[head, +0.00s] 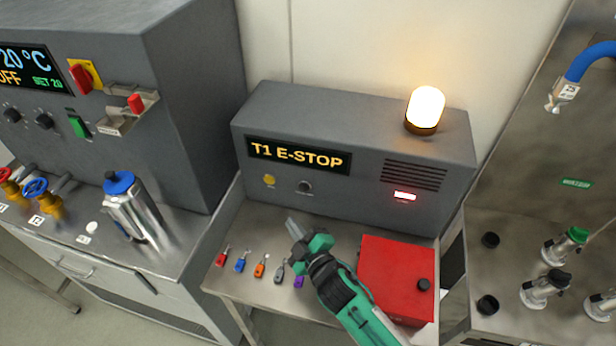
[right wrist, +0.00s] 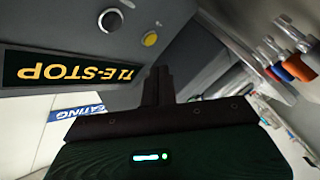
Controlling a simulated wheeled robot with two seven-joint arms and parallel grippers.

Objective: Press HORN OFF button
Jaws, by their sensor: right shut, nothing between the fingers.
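A grey alarm box (head: 360,160) stands on the bench, its display (head: 299,155) reading "T1 E-STOP". Its front has a yellow round button (head: 269,180), a dark round knob or button (head: 304,187) and a lit red rectangle (head: 404,196). Their small labels are too small to read, so I cannot tell which is HORN OFF. My right gripper (head: 292,228) is shut and empty, in front of the box and below the yellow button, apart from it. The right wrist view shows its closed fingers (right wrist: 158,85), with the yellow button (right wrist: 150,39) close by. My left gripper is not in view.
An amber lamp (head: 425,109) glows on top of the box. Several coloured tags (head: 260,266) lie on the bench before it. A red box (head: 397,276) stands right of my right arm. A metal flask (head: 134,210) stands at left.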

